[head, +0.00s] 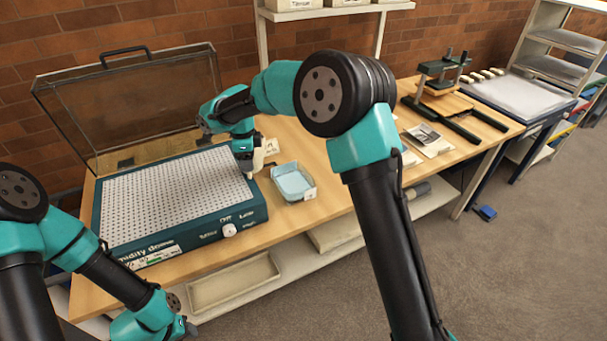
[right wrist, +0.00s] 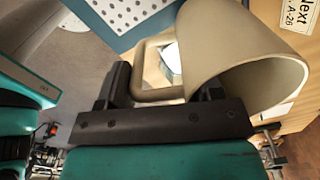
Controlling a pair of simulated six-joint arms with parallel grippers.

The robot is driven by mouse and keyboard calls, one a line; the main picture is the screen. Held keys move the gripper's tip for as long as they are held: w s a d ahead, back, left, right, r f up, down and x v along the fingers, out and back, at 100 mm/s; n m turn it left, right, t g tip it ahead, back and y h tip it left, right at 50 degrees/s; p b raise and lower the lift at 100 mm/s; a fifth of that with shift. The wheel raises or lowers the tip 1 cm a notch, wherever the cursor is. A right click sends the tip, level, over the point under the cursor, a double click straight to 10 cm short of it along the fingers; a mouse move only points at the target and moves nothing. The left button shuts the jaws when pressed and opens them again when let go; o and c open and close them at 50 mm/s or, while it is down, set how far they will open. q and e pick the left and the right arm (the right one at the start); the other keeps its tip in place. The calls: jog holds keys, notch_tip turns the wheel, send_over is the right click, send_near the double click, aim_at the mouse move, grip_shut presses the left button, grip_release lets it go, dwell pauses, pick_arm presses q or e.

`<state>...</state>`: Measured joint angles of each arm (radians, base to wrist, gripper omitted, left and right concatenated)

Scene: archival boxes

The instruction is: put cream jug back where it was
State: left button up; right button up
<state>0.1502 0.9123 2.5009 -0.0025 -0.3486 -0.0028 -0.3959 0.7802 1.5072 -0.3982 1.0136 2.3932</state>
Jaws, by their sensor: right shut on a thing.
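The cream jug (head: 259,160) is in my right gripper (head: 246,168), beside the right end of the perforated humidity box, between it and the blue tray. In the right wrist view the jug (right wrist: 240,60) is large, with its wide mouth toward the right and its looped handle (right wrist: 141,75) between the fingers. My right gripper (right wrist: 165,88) is shut on it at the handle side. The jug's underside is hidden, so I cannot tell whether it touches the table. My left gripper (head: 183,329) is low at the bottom left, away from the jug; its jaws are unclear.
The humidity box (head: 236,229), with its clear lid (head: 130,95) raised, fills the table's left. Papers (head: 427,138) and a press (head: 440,75) are farther right.

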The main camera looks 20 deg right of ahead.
jog(key=s+d+f+m, duration=0.1)
jog(key=s+d+f, duration=0.1)
jog(key=d, duration=0.6)
jog(key=s+d+f+m, duration=0.2)
jog(key=s+d, duration=0.2)
jog(key=d, duration=0.3)
jog(key=s+d+f+m, duration=0.2)
jog(key=s+d, duration=0.1)
jog(key=d, duration=0.5)
jog(key=shift+d+f, duration=0.3)
jog(key=shift+d, duration=0.05)
jog(key=shift+w, duration=0.2)
jog(key=w+d, duration=0.3)
jog(key=w, duration=0.3)
jog(key=w+d+f, duration=0.1)
jog(key=w+d, duration=0.2)
jog(key=w, duration=0.4)
jog(key=shift+w+d+f, duration=0.2)
jog(key=shift+w+d, duration=0.05)
jog(key=shift+d, duration=0.15)
jog(key=shift+w, duration=0.1)
jog(key=shift+w+d+f, duration=0.1)
jog(key=shift+f, duration=0.8)
jog(key=shift+w+d+f, duration=0.1)
jog(key=shift+f, duration=0.8)
jog(key=shift+f, duration=0.1)
